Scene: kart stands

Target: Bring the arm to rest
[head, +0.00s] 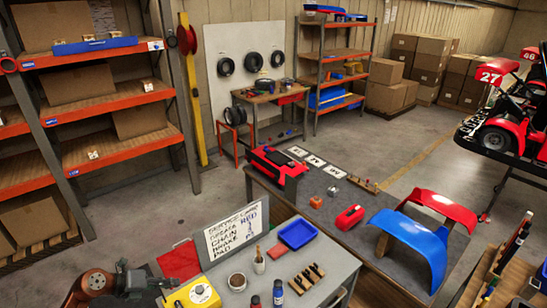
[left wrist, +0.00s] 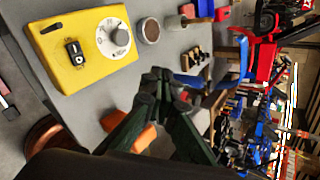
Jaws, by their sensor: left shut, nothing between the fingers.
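My left arm comes in at the bottom left of the head view. Its gripper (head: 172,283) is beside the yellow box with a white dial (head: 194,294), at the near left of the grey table (head: 345,262). In the left wrist view, the dark green fingers of my left gripper (left wrist: 162,76) meet at the tips with nothing between them. The yellow box (left wrist: 60,66) is beyond and left of the fingers there, apart from them. My right gripper is out of both views.
The grey table also bears a handwritten sign (head: 238,231), a blue tray (head: 297,233), a round pot (head: 237,282) and small bottles. A bench behind holds red and blue fenders (head: 412,240). Shelves (head: 110,103) stand at left; open floor (head: 150,215) lies before them.

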